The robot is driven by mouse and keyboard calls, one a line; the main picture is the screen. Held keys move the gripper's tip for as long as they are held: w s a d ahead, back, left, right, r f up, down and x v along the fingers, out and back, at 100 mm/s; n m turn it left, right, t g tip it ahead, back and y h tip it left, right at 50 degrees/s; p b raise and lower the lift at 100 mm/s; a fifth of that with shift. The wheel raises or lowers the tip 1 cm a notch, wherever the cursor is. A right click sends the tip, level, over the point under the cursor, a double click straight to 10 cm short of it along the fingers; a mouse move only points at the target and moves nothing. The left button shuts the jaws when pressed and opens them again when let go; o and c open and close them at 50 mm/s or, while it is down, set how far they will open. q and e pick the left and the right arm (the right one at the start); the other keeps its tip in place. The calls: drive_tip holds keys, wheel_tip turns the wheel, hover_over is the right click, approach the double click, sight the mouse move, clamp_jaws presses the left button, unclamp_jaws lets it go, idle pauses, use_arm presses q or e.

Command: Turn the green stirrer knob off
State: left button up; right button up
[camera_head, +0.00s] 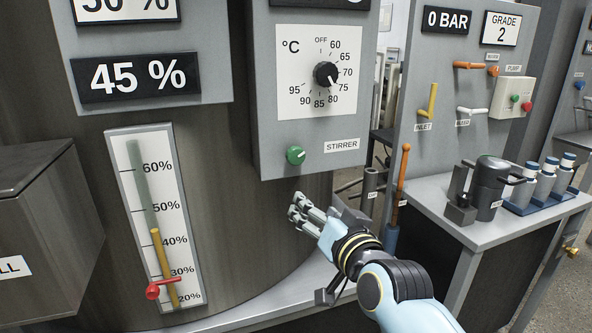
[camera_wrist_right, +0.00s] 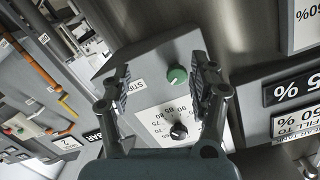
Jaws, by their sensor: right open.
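The green stirrer knob (camera_head: 296,155) sits at the bottom of the grey control panel (camera_head: 265,110), left of its STIRRER label (camera_head: 342,145). A pale line shows on the knob's face. My right gripper (camera_head: 296,208) is open and empty, below the knob and apart from it in the head view. In the right wrist view the green knob (camera_wrist_right: 177,75) appears between the two open fingers (camera_wrist_right: 162,90), further off than the fingertips. My left gripper is in neither view.
A black temperature dial (camera_head: 326,75) is above the stirrer knob. A side bench (camera_head: 455,225) with a dark pot (camera_head: 488,185) and several bottles stands at the right.

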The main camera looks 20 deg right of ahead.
drive_tip(key=t, duration=0.1)
approach(297, 157)
drive_tip(key=w+p, duration=0.1)
drive_tip(key=w, duration=0.9)
drive_tip(key=shift+w+a+f, duration=0.1)
drive_tip(key=shift+w+a, duration=0.05)
drive_tip(key=c, duration=1.2)
